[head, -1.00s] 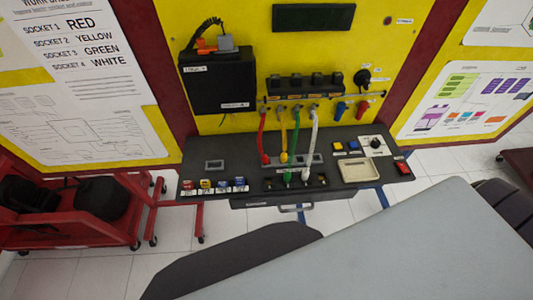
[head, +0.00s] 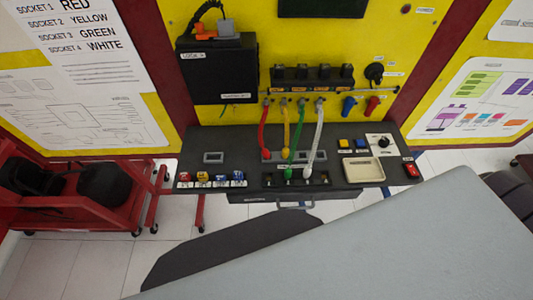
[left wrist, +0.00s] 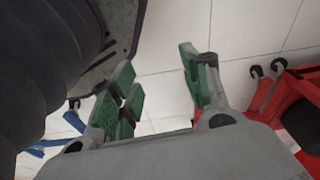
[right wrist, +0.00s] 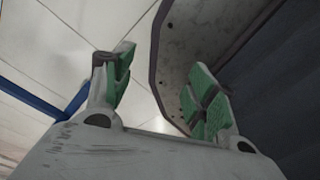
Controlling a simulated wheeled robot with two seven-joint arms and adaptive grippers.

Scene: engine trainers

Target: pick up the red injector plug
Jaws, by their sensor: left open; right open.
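The red injector plug (head: 265,153) is at the lower end of a red hose hanging from the rail. It rests at the back of the dark console, left of the yellow plug (head: 284,156). The green plug (head: 288,172) and white plug (head: 308,171) sit lower, at the row of sockets. My left gripper (left wrist: 160,88) is open and empty, with white floor tiles beyond its green pads. My right gripper (right wrist: 160,88) is open and empty, with floor and a grey curved part behind it. Neither gripper shows in the head view, and no plug shows in the wrist views.
The dark console (head: 340,198) carries a beige tray (head: 364,171), a red switch (head: 411,170) and several small coloured blocks along its left front edge. A black box (head: 217,72) hangs on the yellow board. A red cart (head: 90,212) stands at left on the tiled floor.

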